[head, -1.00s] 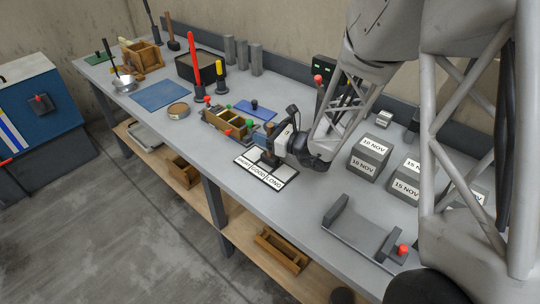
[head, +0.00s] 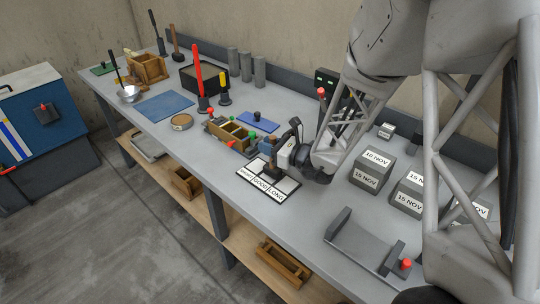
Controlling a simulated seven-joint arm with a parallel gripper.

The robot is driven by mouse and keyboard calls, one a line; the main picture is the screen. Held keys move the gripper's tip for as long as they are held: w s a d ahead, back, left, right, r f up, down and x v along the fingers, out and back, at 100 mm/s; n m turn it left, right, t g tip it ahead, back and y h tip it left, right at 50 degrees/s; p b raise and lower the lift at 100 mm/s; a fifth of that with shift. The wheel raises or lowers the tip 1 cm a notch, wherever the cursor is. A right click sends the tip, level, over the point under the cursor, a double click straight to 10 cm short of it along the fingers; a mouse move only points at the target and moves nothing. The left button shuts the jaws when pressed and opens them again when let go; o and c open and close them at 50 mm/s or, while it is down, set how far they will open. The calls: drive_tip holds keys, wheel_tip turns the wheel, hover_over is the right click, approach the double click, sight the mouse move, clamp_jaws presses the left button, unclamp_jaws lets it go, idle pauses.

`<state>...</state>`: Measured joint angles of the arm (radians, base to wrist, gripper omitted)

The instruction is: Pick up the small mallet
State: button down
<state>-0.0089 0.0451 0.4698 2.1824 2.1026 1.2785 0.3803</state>
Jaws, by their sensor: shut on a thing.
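My gripper (head: 275,154) is low over the bench, at the back edge of a white card (head: 290,186) marked SHORT, GOOD and LONG. It is shut on a small upright tool with a brown upper part and a dark lower block (head: 272,172). The tool looks like the small mallet, head down, but the fingers hide part of it. I cannot tell whether its block touches the card. Another mallet-like tool (head: 175,43), with a brown handle and dark head, stands at the far back left.
A wooden mould (head: 233,137) with red and green knobs stands close left of my gripper. Dated grey cubes (head: 371,168) are to the right. A grey cradle (head: 362,246) lies in front right. A red-handled tool (head: 198,75) rises farther left.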

sight(275, 139)
drive_tip(key=shift+r, duration=0.2)
drive_tip(key=r, duration=0.3)
drive_tip(key=shift+s+d+r, duration=0.1)
drive_tip(key=shift+s+r, duration=0.05)
drive_tip(key=shift+s, duration=0.15)
drive_tip(key=s+d+r, duration=0.1)
drive_tip(key=s+d, duration=0.2)
drive_tip(key=s, duration=1.2)
drive_tip(key=shift+d+r, duration=0.15)
drive_tip(key=shift+d, duration=0.05)
